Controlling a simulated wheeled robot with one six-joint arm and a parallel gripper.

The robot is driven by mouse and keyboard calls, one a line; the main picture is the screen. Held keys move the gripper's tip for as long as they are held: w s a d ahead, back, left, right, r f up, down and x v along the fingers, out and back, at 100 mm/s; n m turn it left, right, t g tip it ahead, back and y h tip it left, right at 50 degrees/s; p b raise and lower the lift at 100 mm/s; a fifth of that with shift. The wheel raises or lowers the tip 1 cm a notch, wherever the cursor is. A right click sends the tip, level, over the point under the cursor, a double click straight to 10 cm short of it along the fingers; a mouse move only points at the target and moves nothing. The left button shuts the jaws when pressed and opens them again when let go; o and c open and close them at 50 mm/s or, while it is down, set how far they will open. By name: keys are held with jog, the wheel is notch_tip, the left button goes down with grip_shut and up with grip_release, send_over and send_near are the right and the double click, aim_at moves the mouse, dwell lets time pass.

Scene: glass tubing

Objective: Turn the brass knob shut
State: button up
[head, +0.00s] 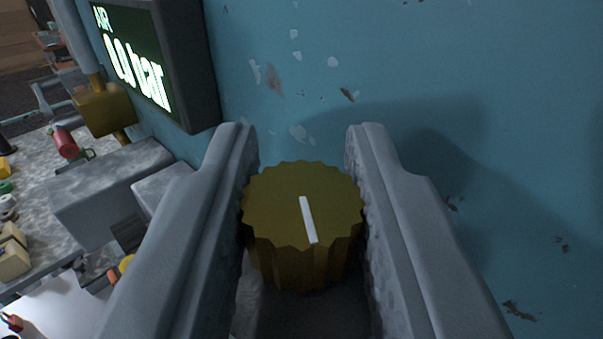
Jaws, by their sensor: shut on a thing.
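The brass knob (285,205) is in the middle of the head view, round with a ridged edge. A white line on its top face runs almost up and down in the picture, leaning slightly so its lower end is to the right. My gripper (303,205) is shut on the knob, with one grey finger against each side. The knob's underside and its mount are mostly hidden between the fingers.
A display (140,58) at the upper left reads "AIR" and "0.0 bar". A brass fitting (104,108) and a grey block (100,190) are below it. A blue wall with chipped paint (400,60) fills the right. A cluttered bench (30,150) lies at left.

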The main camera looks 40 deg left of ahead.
jog(key=n+g+y, duration=0.4)
jog(key=g, duration=0.1)
jog(key=shift+w+f+g, duration=0.1)
jog(key=shift+w+g, duration=0.05)
jog(key=shift+g, duration=0.15)
jog(key=shift+n+g+y, duration=0.7)
jog(key=shift+n+g, duration=0.8)
jog(key=shift+g, duration=0.4)
jog(key=o, duration=1)
jog(key=shift+c, duration=0.2)
jog(key=shift+d, duration=0.1)
